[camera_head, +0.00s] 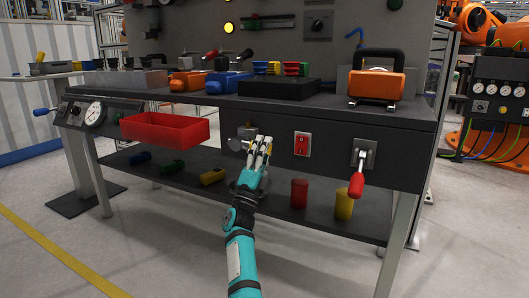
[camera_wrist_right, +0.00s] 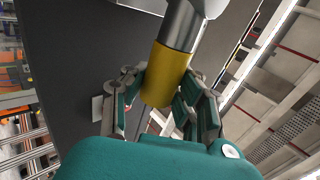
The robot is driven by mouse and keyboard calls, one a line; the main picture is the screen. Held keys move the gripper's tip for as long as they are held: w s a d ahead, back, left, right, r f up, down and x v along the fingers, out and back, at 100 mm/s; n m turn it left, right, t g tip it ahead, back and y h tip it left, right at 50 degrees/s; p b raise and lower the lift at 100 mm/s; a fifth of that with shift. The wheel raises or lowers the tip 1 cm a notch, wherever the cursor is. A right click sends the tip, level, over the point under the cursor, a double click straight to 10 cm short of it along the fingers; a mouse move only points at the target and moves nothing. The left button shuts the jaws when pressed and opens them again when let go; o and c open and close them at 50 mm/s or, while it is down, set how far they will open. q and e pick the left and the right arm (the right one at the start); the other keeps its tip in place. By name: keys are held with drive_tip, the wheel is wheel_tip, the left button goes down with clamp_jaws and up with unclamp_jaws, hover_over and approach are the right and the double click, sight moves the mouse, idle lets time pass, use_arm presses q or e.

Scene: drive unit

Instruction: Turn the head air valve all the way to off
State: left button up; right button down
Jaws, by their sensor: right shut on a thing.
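My right gripper (camera_head: 262,147) is at the front panel of the bench, left of the red switch. In the right wrist view its fingers (camera_wrist_right: 158,95) are closed around a yellow handle (camera_wrist_right: 166,75) with a bare metal shaft (camera_wrist_right: 181,25) beyond it. In the head view a grey fitting (camera_head: 238,143) on the panel shows just left of the fingers, and they hide most of the handle. No label is readable, so I cannot confirm by text that this is the head air valve. My left gripper is not in view.
Right of my gripper are a red switch (camera_head: 302,144) and a red-handled lever (camera_head: 357,184). A red bin (camera_head: 165,130) juts out to the left. A gauge (camera_head: 95,114) and a blue-handled lever (camera_head: 41,112) are far left. Coloured parts lie on the lower shelf (camera_head: 272,207).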

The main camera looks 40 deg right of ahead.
drive_tip(key=shift+a+f, duration=0.15)
drive_tip(key=shift+f, duration=0.1)
drive_tip(key=c, duration=1.1)
unclamp_jaws()
drive_tip(key=shift+a, duration=0.1)
drive_tip(key=shift+o, duration=0.7)
drive_tip(key=shift+r+m, duration=0.15)
drive_tip(key=shift+m, duration=0.15)
drive_tip(key=v, duration=1.2)
